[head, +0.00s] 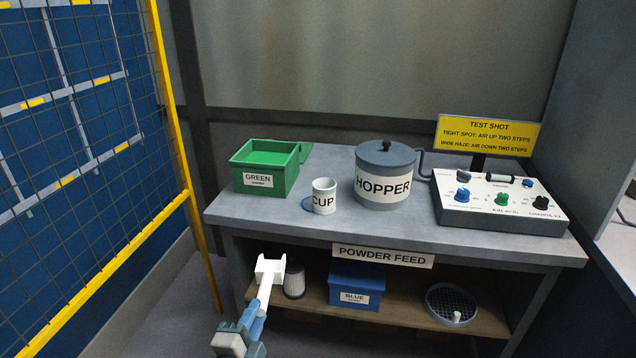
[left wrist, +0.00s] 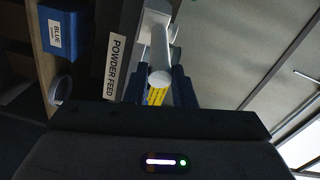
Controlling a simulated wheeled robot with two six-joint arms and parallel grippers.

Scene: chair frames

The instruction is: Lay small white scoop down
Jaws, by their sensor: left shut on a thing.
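The small white scoop (head: 269,270) is in my left gripper (head: 253,328), which is shut on its handle. The scoop points up and away from the gripper. In the head view it shows in front of the bench, below the top's front edge, overlapping the lower shelf area. In the left wrist view the scoop (left wrist: 160,50) rises from between the dark fingers of my left gripper (left wrist: 158,90). A yellow patch with dark marks shows between the fingers; I cannot tell what it belongs to. My right gripper is not in view.
The grey bench top (head: 330,222) holds a green box (head: 264,170), a white cup (head: 324,197), a lidded hopper (head: 384,175) and a control box (head: 500,203). Its front left is bare. Below are a dark cylinder (head: 294,282), a blue box (head: 357,287) and a round sieve (head: 451,303). A yellow-framed fence (head: 171,110) stands left.

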